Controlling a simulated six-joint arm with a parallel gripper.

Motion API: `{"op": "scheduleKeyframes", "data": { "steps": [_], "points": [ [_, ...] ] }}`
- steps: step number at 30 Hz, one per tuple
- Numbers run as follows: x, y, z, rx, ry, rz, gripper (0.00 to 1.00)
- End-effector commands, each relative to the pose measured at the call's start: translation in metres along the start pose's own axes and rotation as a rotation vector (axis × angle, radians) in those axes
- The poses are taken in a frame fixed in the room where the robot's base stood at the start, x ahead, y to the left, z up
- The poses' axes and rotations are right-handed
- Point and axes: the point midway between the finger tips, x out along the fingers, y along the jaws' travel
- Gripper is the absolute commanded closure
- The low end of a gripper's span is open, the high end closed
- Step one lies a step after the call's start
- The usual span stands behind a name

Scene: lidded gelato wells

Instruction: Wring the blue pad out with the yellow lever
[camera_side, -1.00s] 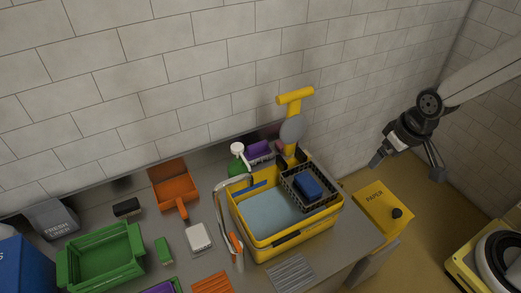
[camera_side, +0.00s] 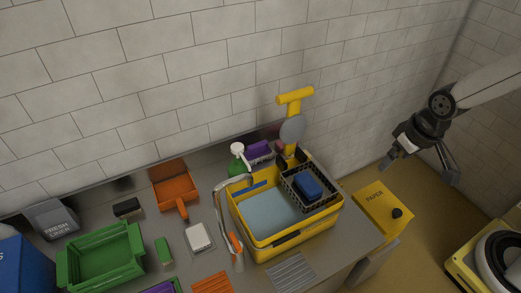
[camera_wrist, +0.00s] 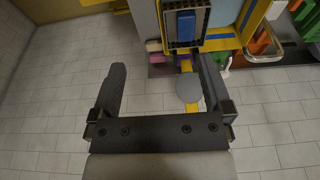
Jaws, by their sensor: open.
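The blue pad (camera_side: 308,187) lies in a dark slotted basket (camera_side: 324,203) at the right end of the yellow bucket (camera_side: 265,247). The pad also shows in the wrist view (camera_wrist: 186,24). The yellow lever (camera_side: 296,97) stands upright behind the basket, with a grey round part (camera_side: 292,129) on its post. My gripper (camera_side: 417,173) is open and empty, in the air to the right of the bucket and apart from it. In the wrist view its two fingers (camera_wrist: 160,75) are spread wide, and the lever's grey part (camera_wrist: 188,88) shows between them, farther off.
A yellow paper bin (camera_side: 376,212) stands right of the counter. A green spray bottle (camera_side: 238,163) and purple item (camera_side: 259,150) are behind the bucket. An orange dustpan (camera_side: 172,181), white pad (camera_side: 198,237) and green tray (camera_side: 100,258) lie to the left. Air around my gripper is clear.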

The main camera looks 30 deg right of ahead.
Motion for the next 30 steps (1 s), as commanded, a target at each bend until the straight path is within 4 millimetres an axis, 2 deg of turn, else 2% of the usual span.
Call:
{"op": "scheduleKeyframes", "data": {
  "steps": [5,7,8,14,20,30],
  "points": [
    [0.0,0.0,0.0,0.0,0.0,0.0,0.0],
    [0.0,0.0,0.0,-0.001,0.0,0.0,0.19],
    [0.0,0.0,-0.001,-0.002,0.0,0.0,0.25],
    [0.0,-0.001,-0.015,-0.058,0.001,-0.001,0.25],
    [-0.001,-0.006,-0.054,-0.221,-0.004,-0.003,0.25],
    [-0.001,-0.019,-0.145,-0.638,-0.012,-0.009,0.25]
  ]
}}
